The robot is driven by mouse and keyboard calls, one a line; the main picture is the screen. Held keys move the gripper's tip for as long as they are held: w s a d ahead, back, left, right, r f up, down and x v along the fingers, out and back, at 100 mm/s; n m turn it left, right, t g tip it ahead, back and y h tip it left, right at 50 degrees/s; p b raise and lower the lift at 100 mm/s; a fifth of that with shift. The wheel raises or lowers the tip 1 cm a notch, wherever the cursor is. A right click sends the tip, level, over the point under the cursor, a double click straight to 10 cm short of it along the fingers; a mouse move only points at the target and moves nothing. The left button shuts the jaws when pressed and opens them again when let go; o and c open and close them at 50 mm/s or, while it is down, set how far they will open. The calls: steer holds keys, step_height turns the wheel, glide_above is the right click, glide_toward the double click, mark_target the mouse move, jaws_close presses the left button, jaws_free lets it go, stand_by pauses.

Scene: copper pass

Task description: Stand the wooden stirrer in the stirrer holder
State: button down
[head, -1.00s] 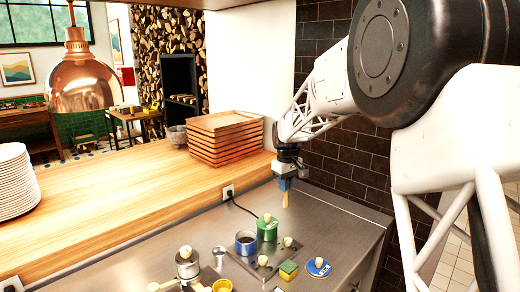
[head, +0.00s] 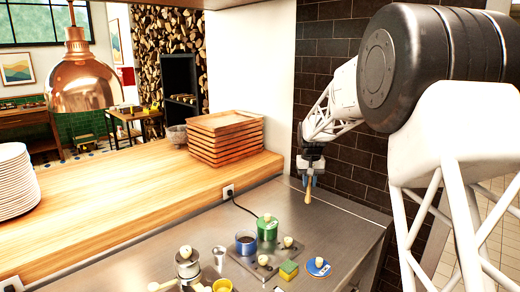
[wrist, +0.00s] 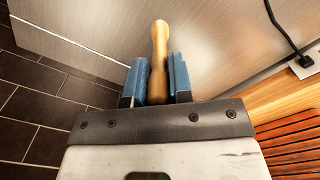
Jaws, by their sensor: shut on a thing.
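My gripper (head: 308,183) is shut on the wooden stirrer (head: 309,196) and holds it in the air above the right part of the steel counter, tip pointing down. In the wrist view the pale wooden stirrer (wrist: 158,60) sits between the two blue finger pads of my gripper (wrist: 157,80), its rounded end beyond them. A small grey metal cup (head: 219,255) stands on the counter to the lower left, well apart from my gripper. I cannot tell for certain whether this cup is the stirrer holder.
A blue pot (head: 246,243), a green lidded pot (head: 267,228), a yellow-green sponge (head: 288,270) and a blue disc (head: 318,267) crowd the counter's front. Stacked trays (head: 225,137) stand on the wooden ledge (head: 120,210). A dark tiled wall (head: 350,160) rises close behind my gripper.

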stand_by(0.3)
steer(key=s+a+n, duration=0.2)
steer(key=s+a, duration=0.5)
steer(key=a, duration=0.3)
steer(key=s+a+r+n, duration=0.1)
steer(key=s+a+n, duration=0.2)
steer(key=s+a, duration=0.4)
steer(key=s+a+n, duration=0.3)
steer(key=s+a, duration=0.4)
steer(key=a, duration=0.7)
steer(key=shift+s+r, duration=0.2)
steer(key=shift+r, duration=0.2)
step_height(320, 180, down, 6)
steer(key=shift+f, duration=0.15)
steer(key=shift+f, duration=1.85)
steer(key=shift+f, duration=0.1)
